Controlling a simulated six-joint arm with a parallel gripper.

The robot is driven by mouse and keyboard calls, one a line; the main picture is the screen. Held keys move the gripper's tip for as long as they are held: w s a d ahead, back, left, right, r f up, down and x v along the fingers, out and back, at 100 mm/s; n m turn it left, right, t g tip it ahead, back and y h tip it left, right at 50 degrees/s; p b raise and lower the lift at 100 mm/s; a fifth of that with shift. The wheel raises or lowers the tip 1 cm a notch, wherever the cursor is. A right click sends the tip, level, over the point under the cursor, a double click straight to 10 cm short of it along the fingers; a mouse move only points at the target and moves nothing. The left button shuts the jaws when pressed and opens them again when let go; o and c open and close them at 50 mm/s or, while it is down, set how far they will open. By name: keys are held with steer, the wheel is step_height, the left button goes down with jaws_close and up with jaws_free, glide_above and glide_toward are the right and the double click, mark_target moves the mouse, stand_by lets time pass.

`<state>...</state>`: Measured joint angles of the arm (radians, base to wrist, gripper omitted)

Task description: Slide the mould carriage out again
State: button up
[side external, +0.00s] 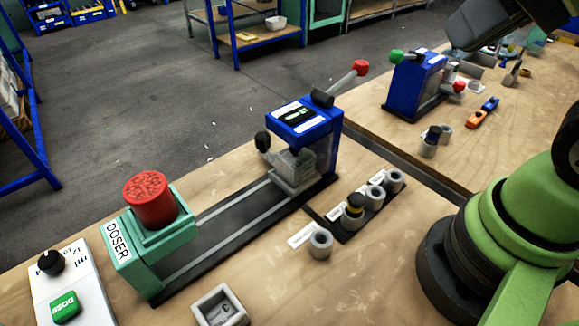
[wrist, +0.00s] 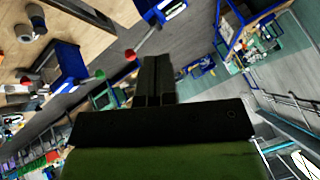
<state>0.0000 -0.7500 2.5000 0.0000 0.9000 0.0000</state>
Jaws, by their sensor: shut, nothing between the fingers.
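The press (side external: 305,128) has a blue head and stands at the far end of a dark rail track (side external: 225,228). Its lever, with a red ball (side external: 360,67), slants up to the right. The grey mould carriage (side external: 296,180) sits under the press head at that end of the rails. A black knob (side external: 262,142) stands out on its left side. My gripper (wrist: 157,62) is shut and empty in the wrist view, raised away from the carriage.
The teal doser (side external: 125,250) with a red hopper (side external: 150,200) stands at the rails' near end. Grey cups (side external: 320,243) and a dark cup rack (side external: 345,222) lie right of the rails. A square tray (side external: 220,308) is in front. A second blue press (side external: 414,82) stands behind.

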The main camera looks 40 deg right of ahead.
steer(key=o, duration=0.4)
steer(key=shift+w, duration=0.1)
steer(key=shift+c, duration=0.2)
steer(key=o, duration=0.3)
steer(key=shift+w+r, duration=0.3)
steer(key=o, duration=0.4)
steer(key=shift+m+g, duration=0.6)
steer(key=shift+m, duration=0.1)
steer(key=w, duration=0.1)
steer(key=w+r, duration=0.1)
steer(key=w, duration=0.2)
steer(key=shift+a+r, duration=0.15)
steer(key=shift+r, duration=0.25)
steer(key=shift+o, duration=0.2)
steer(key=m+g+y, duration=0.2)
steer(key=m+g, duration=0.5)
steer(key=m, duration=0.3)
glide_above(263, 135)
steer(key=d, duration=0.4)
step_height(263, 135, down, 20)
steer(key=x, duration=0.7)
steer(key=w+x, duration=0.1)
steer(key=x, duration=0.2)
steer(key=shift+a+f, duration=0.25)
